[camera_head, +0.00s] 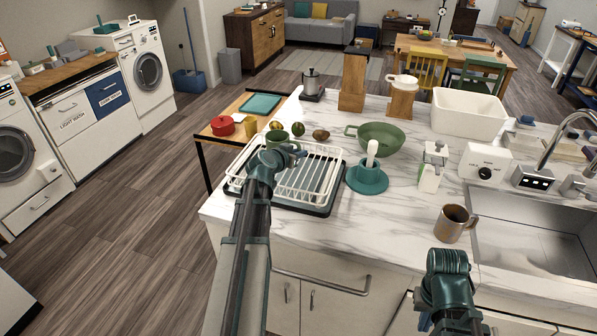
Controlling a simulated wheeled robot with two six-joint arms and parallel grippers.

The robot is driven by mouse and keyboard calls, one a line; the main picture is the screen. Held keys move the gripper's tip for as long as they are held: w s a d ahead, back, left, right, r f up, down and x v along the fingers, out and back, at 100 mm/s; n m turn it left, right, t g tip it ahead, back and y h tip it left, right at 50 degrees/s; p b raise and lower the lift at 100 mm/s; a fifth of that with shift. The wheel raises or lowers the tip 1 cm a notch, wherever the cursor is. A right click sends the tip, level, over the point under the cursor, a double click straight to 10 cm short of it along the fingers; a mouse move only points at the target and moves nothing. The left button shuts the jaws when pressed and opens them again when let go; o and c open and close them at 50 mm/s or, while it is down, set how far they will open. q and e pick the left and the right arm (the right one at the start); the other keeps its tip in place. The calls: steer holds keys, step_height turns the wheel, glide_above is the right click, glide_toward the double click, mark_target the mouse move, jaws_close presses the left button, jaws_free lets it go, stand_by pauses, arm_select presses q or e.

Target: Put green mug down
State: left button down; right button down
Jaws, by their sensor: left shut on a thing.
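The green mug (277,138) is above the back left part of the white dish rack (318,167), partly hidden by my left gripper. My left gripper (287,152) is shut on the mug. I cannot tell whether the mug's base touches the rack. My right arm shows at the lower right, in front of the counter; its fingers are not visible.
A teal dish brush holder (367,177) and a green colander (381,139) stand right of the rack. A brown mug (453,222) stands beside the sink (535,243). The counter's front middle (385,225) is clear.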

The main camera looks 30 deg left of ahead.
arm_select(q)
steer(key=shift+f, duration=0.15)
step_height(320, 180, down, 4)
steer(key=b, duration=0.3)
steer(key=shift+b, duration=0.4)
steer(key=c, duration=1.3)
jaws_free()
steer(key=o, duration=0.4)
